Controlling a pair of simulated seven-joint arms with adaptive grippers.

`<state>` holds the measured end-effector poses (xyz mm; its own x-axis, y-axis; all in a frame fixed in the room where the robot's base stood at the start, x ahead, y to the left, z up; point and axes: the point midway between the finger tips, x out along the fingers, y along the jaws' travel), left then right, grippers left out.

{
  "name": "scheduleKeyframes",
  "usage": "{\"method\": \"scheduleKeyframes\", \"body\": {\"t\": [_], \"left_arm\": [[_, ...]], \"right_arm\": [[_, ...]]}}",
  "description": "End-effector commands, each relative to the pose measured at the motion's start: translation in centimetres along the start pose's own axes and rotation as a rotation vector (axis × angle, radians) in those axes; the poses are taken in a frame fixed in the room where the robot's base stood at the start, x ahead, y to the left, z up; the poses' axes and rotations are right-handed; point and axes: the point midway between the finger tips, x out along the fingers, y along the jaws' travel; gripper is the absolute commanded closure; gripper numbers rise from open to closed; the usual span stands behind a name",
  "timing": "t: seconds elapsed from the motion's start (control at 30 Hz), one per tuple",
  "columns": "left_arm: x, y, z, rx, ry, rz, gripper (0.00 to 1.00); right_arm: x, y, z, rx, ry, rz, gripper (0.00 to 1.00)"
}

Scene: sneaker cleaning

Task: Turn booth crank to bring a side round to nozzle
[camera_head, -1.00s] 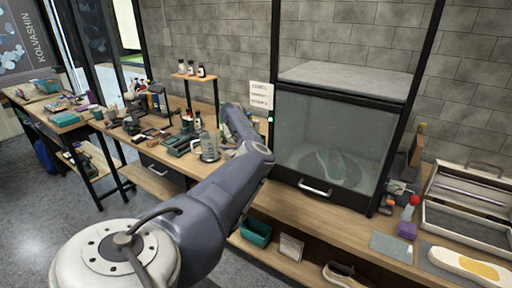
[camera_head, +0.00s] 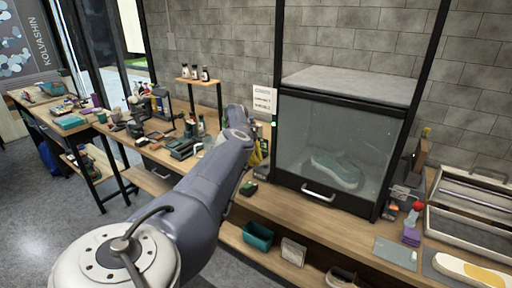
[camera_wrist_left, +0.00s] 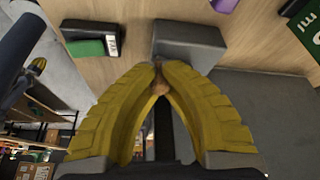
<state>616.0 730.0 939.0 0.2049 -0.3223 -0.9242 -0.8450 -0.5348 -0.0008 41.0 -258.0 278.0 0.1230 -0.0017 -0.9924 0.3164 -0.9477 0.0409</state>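The cleaning booth (camera_head: 340,135) stands on the bench with its clear front panel down. Inside it, a teal sneaker (camera_head: 336,168) with a pale sole shows side-on through the panel. My left gripper (camera_head: 262,152) is at the booth's left side, partly hidden by my arm. In the left wrist view its yellow fingers (camera_wrist_left: 158,68) meet at the tips around a small brown knob (camera_wrist_left: 160,86), apparently the crank's handle. A dark shaft (camera_wrist_left: 163,130) runs below the knob. The rest of the crank is hidden or unclear. The nozzle cannot be made out. My right gripper is not in view.
A grey block (camera_wrist_left: 190,42) and a black-and-green box (camera_wrist_left: 92,40) lie close to the fingertips. Bottles and tools crowd the bench to the left. A red-topped item (camera_head: 417,207) and an open case (camera_head: 468,212) stand right of the booth.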

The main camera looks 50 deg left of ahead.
Motion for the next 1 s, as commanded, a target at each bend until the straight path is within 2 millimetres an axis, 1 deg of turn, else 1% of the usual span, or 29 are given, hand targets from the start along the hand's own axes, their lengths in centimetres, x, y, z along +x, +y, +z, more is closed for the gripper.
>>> {"method": "scheduleKeyframes", "body": {"t": [0.03,0.37,0.4,0.7,0.87,1.0], "left_arm": [[-0.1,-0.18,-0.5,0.004,0.011,-0.003,1.0],[-0.09,-0.2,-0.57,0.005,0.011,-0.003,1.0],[-0.09,-0.2,-0.58,0.005,0.012,-0.003,0.93],[-0.03,-0.1,-0.3,0.004,0.006,-0.001,0.59],[-0.01,-0.06,-0.2,0.003,0.004,0.0,0.59],[-0.23,-0.06,-0.15,0.003,0.003,0.0,0.59]], "right_arm": [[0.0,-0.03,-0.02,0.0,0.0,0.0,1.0],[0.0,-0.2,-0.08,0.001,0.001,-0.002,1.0],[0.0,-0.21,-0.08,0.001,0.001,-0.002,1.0],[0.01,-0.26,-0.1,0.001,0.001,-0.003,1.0],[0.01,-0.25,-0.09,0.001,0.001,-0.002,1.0],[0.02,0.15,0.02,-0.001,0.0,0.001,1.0]]}}
